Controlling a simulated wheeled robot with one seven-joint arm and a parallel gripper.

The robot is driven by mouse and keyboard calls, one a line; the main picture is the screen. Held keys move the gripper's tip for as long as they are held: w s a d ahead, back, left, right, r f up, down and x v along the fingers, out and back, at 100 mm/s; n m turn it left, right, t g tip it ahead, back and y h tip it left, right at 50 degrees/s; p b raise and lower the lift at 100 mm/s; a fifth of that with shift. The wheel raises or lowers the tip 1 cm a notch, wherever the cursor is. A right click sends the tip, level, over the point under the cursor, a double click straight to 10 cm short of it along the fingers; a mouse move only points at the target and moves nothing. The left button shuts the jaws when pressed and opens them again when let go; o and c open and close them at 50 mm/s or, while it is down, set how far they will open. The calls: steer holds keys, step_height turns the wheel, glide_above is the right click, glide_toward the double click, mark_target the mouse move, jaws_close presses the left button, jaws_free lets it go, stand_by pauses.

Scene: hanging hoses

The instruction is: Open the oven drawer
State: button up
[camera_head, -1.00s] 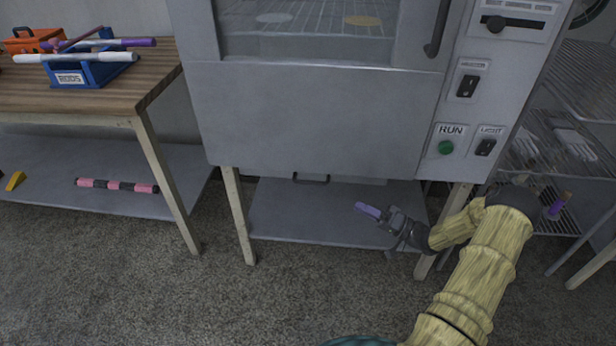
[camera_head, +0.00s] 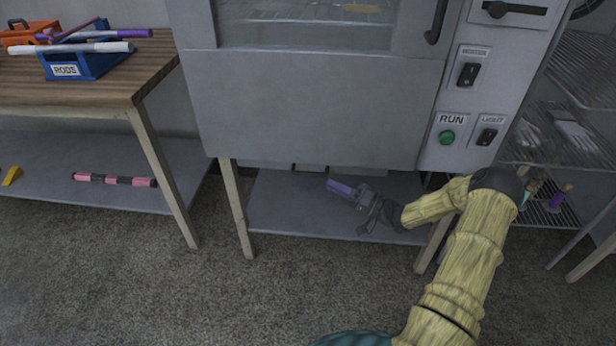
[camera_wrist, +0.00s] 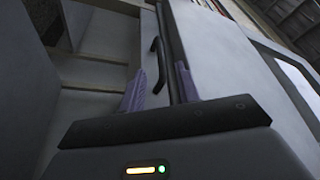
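The oven (camera_head: 315,110) stands on light legs above a grey shelf. Below its front panel a dark drawer handle (camera_head: 312,168) is partly hidden under the oven's lower edge. In the wrist view the dark handle bar (camera_wrist: 159,62) shows ahead, between the lines of the two purple fingers. My gripper (camera_head: 338,187) is under the oven's front, just right of and below the handle. Its fingers (camera_wrist: 160,86) are apart, with nothing held between them. I cannot tell whether either finger touches the handle. The drawer's front is mostly hidden in the head view.
The oven's underside is close above my gripper, and the grey shelf (camera_head: 290,215) is below it. An oven leg (camera_head: 236,205) stands left of the gripper. A wooden table (camera_head: 95,85) with a blue rod holder (camera_head: 85,65) is at left. A wire rack (camera_head: 575,120) is at right.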

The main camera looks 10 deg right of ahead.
mark_target(309, 173)
steer(key=b+x, duration=0.1)
steer(key=x, duration=0.6)
steer(key=shift+w+a+b, duration=0.1)
steer(key=shift+w+b, duration=0.05)
steer(key=shift+b, duration=0.2)
steer(key=shift+w+a+r, duration=0.25)
steer(key=shift+w+a, duration=0.1)
steer(key=shift+a, duration=0.2)
jaws_close()
